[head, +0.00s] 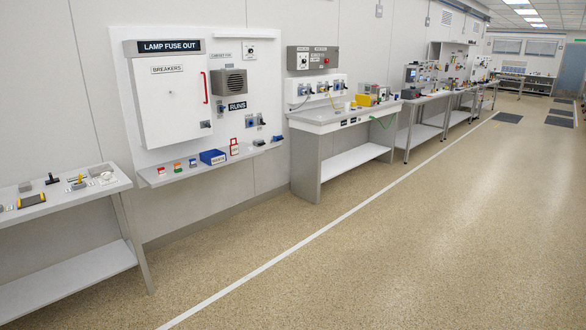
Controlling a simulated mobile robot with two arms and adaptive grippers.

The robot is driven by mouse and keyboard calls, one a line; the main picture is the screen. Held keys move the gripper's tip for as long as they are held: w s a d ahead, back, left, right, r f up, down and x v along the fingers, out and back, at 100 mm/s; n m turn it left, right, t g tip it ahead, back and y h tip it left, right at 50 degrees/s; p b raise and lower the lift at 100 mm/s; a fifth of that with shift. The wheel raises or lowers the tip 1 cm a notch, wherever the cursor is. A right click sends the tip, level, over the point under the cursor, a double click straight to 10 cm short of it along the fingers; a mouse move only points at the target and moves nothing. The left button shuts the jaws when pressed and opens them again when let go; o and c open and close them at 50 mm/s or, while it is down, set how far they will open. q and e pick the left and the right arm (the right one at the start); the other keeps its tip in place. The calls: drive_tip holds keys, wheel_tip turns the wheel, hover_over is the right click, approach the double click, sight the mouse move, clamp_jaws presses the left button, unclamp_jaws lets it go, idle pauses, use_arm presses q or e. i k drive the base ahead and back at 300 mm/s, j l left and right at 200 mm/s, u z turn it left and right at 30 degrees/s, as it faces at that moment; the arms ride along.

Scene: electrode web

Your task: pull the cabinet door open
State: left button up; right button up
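The cabinet is a white box on a white wall panel, left of the middle in the head view. Its white door (173,102) looks shut and carries a BREAKERS label (167,69). A red vertical handle (205,87) is on the door's right side. A small dark latch-like part (206,124) sits near the door's lower right corner. A dark sign reading LAMP FUSE OUT (170,46) is at the cabinet's top. Neither of my grippers is in view.
A narrow shelf (215,163) with small coloured items juts out below the cabinet. A table (60,203) stands at the near left. A workbench (335,122) stands to the right. The speckled floor (380,240) in front is clear, with a white line along it.

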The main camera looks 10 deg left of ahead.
sight(173, 92)
drive_tip(key=i, duration=3.1)
drive_tip(key=j+u, duration=0.05)
drive_tip(key=j, duration=0.05)
